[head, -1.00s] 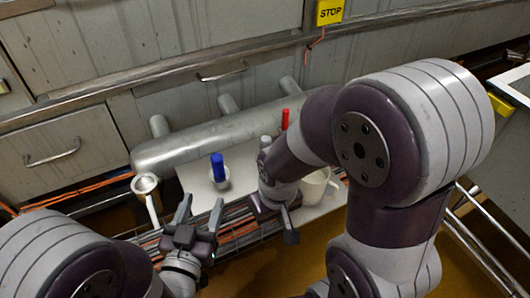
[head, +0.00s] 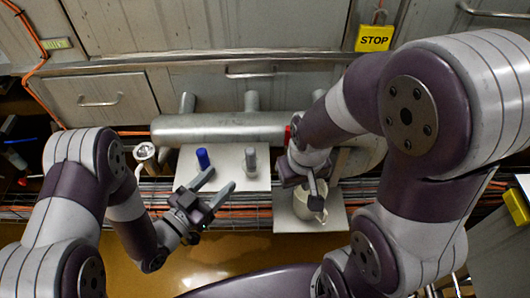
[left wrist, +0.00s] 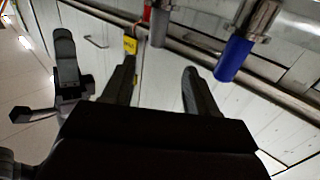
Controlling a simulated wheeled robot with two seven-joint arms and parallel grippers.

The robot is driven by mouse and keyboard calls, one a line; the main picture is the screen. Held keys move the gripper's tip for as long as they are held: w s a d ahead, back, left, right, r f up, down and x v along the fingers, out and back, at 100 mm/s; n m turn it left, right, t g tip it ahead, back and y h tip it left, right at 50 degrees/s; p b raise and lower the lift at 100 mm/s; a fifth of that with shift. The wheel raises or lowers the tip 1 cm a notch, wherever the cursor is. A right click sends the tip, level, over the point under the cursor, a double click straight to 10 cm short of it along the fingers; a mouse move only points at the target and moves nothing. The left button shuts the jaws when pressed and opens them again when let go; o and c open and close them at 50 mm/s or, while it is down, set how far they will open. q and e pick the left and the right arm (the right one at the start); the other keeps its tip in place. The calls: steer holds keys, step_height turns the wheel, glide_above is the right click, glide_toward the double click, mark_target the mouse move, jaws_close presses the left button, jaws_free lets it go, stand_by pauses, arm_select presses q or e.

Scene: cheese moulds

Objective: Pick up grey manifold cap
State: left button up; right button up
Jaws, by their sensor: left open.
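In the left wrist view, the open fingers (left wrist: 160,88) point towards the caps; the blue cap (left wrist: 236,60) is at upper right and the grey cap (left wrist: 158,28) at top centre. My right gripper (head: 308,190) is at the beige jug; its jaw opening is unclear.
A beige jug (head: 302,205) stands on a pale board, partly behind my right gripper. A strainer-topped item (head: 145,152) is left of the plate. The silver manifold pipe (head: 220,128) runs behind the caps. Cables run along the front. My right arm covers much of the right side.

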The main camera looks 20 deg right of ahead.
mark_target(247, 157)
arm_select(q)
steer(key=b+x, duration=0.1)
steer(key=x, duration=0.3)
steer(key=b+x, duration=0.1)
steer(key=x, duration=0.2)
steer(key=f+b+x, duration=0.1)
steer(key=x, duration=0.3)
steer(key=shift+d+f, duration=0.1)
steer(key=shift+d, duration=0.3)
steer(key=shift+w+d, duration=0.1)
steer(key=shift+d, duration=0.15)
jaws_close()
steer(key=shift+r, duration=0.25)
